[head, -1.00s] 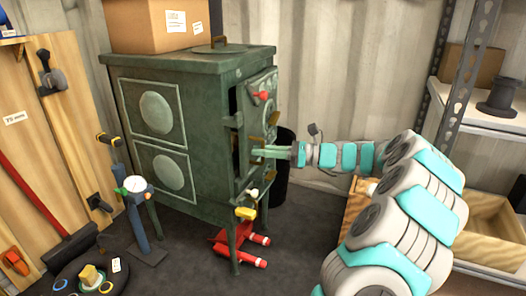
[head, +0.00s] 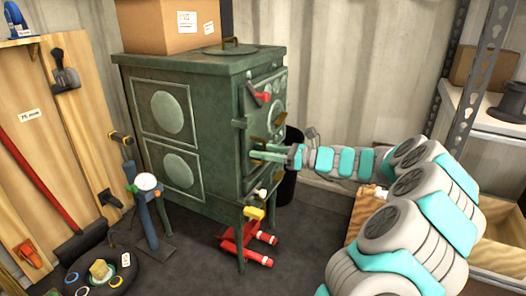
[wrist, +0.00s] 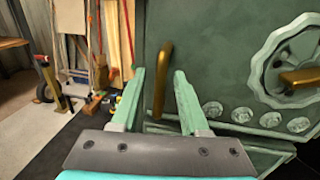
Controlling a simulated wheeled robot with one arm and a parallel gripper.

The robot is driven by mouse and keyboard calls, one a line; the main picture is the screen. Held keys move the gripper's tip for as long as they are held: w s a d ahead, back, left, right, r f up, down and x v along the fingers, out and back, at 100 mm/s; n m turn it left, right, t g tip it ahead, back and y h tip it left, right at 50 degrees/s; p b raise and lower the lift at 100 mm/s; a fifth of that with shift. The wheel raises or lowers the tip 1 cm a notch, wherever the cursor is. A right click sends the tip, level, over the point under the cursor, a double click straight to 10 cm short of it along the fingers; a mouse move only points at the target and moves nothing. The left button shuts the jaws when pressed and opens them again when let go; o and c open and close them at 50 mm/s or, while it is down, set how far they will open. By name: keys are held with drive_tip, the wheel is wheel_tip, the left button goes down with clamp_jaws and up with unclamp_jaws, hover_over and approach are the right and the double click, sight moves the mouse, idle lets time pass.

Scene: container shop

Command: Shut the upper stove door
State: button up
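The green stove (head: 215,110) stands left of my arm, its front facing right. Its upper door (head: 266,95) carries a red handle (head: 261,98) and looks flush or nearly flush with the frame; the steep angle hides any small gap. My gripper (head: 266,152) is at the stove front, below the red handle. In the wrist view its two green fingers (wrist: 160,76) are apart with nothing clasped. An upright brass handle (wrist: 163,75) shows beyond and between the fingertips, in front of a green panel; I cannot tell whether they touch it.
A cardboard box (head: 172,24) sits on the stove top. A red jack-like object (head: 245,246) lies on the floor beneath the stove front. A black bin (head: 291,170) stands behind it. A shelf rack (head: 470,90) and wooden crate (head: 500,240) are at right.

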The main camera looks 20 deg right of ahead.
drive_tip(key=shift+s+d, duration=0.1)
drive_tip(key=p+v, duration=0.1)
drive_tip(key=v, duration=0.6)
drive_tip(key=shift+s+d, duration=0.2)
drive_tip(key=shift+d, duration=0.05)
idle(0.4)
drive_tip(key=s+a+r+n+g+p, duration=0.2)
drive_tip(key=s+a+n+g, duration=0.15)
drive_tip(key=a, duration=0.55)
drive_tip(key=s+a+r+n+g+p, duration=0.15)
drive_tip(key=a+n+g, duration=0.3)
drive_tip(key=a, duration=0.55)
drive_tip(key=s+a+n+g+h+p, duration=0.2)
drive_tip(key=s+a+n+g, duration=0.2)
drive_tip(key=s+a+n, duration=0.45)
drive_tip(key=s+a+f+n+g+h+p, duration=0.1)
drive_tip(key=s+n+h, duration=0.15)
drive_tip(key=s, duration=0.45)
drive_tip(key=s+a+f+n+g+h+p, duration=0.1)
drive_tip(key=s+n+h+p, duration=0.15)
drive_tip(key=s, duration=0.55)
drive_tip(key=s+d+n+h+p, duration=0.1)
drive_tip(key=s+d+n+h, duration=0.4)
drive_tip(key=s+d, duration=0.3)
drive_tip(key=shift+s+f+h+p, duration=0.35)
drive_tip(key=shift+s+h, duration=0.2)
drive_tip(key=shift+h, duration=0.15)
